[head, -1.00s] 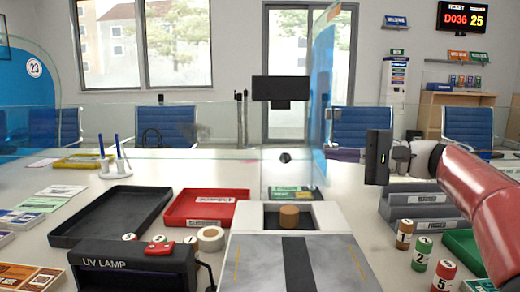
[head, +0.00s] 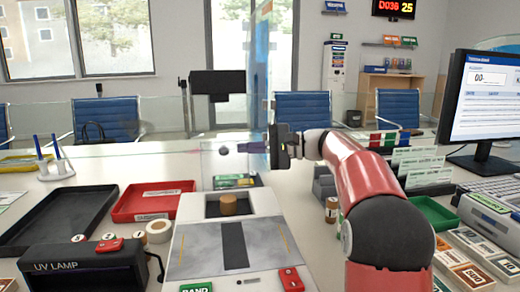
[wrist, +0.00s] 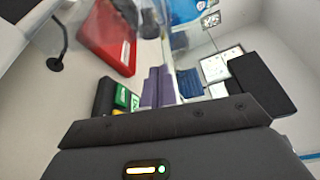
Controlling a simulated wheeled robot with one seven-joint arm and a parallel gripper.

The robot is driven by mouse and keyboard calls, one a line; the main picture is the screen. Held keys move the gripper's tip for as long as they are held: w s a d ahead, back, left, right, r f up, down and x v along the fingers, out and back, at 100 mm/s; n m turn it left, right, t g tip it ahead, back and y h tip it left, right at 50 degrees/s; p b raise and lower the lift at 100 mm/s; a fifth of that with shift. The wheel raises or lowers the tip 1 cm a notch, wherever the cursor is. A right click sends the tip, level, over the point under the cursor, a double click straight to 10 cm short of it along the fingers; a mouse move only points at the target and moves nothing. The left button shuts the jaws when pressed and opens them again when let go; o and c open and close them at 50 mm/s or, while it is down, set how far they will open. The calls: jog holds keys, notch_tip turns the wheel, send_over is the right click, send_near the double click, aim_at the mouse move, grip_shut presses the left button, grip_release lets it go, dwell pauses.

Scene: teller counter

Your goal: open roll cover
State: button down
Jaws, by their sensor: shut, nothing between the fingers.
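A white and grey machine (head: 205,250) stands at the front middle of the counter in the head view. It has a grey top with a dark stripe, a green BAND label and a red block at its front. At its back, a short brown cylinder (head: 228,204) sits in a dark recess with a pale rim; I cannot tell which part is the roll cover. My gripper (head: 244,148) is shut and empty, pointing left above and behind the recess, apart from the machine. In the wrist view its dark body fills the bottom; fingertips are not clear there.
A clear screen (head: 258,90) stands behind the machine, close to my gripper. A red tray (head: 152,202), black tray (head: 55,225) and UV lamp (head: 80,268) lie left. A monitor (head: 490,105), keyboard and card racks (head: 420,165) crowd the right.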

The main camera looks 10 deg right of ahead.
aim_at(234, 149)
jog(key=a+b, duration=0.1)
jog(key=a, duration=0.1)
jog(key=s+a+b, duration=0.1)
jog(key=shift+a, duration=0.4)
jog(key=shift+s+r+b, duration=0.3)
jog(key=shift+s+b, duration=0.05)
jog(key=shift+s, duration=0.4)
